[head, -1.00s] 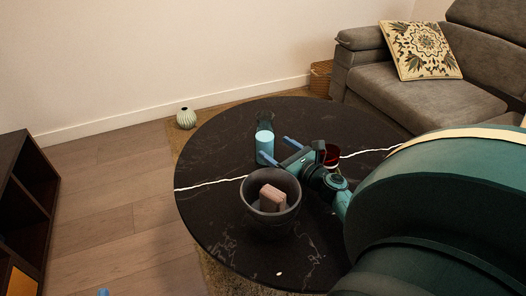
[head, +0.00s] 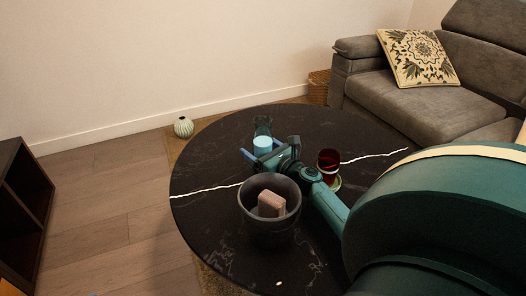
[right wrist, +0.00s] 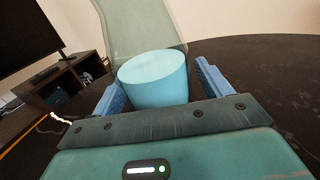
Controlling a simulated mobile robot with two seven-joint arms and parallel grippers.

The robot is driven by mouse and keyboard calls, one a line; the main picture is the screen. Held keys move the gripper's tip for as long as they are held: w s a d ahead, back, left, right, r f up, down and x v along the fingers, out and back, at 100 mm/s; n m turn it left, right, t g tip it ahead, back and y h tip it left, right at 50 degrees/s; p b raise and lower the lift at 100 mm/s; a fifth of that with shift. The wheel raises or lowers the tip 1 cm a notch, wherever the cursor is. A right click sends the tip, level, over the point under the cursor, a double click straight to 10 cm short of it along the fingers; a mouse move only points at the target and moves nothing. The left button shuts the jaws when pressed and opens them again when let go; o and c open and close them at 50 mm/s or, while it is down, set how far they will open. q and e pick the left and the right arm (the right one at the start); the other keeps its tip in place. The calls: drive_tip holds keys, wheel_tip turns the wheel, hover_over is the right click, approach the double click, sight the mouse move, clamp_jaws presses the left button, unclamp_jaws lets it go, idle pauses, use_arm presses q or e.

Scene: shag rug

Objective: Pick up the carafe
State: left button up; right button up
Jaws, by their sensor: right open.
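The carafe (head: 262,143) is a clear glass vessel with a light blue lower part, upright on the dark round table (head: 215,215). In the right wrist view the carafe (right wrist: 153,77) stands between the two blue fingers, its glass upper part rising beyond them. My right gripper (head: 261,149) is open around the blue part, one finger on each side. I cannot tell whether either finger touches it. In the head view the gripper partly hides the carafe's lower part. My left gripper is not clearly in view.
A dark bowl (head: 254,207) holding a pinkish block (head: 270,204) stands close in front of my right gripper. A red cup (head: 328,160) stands just right of my wrist. The table's far left part is clear. A striped vase (head: 183,127) is on the floor.

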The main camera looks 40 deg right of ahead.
drive_tip(key=c, duration=1.3)
drive_tip(key=shift+c, duration=0.5)
drive_tip(key=shift+r, duration=0.1)
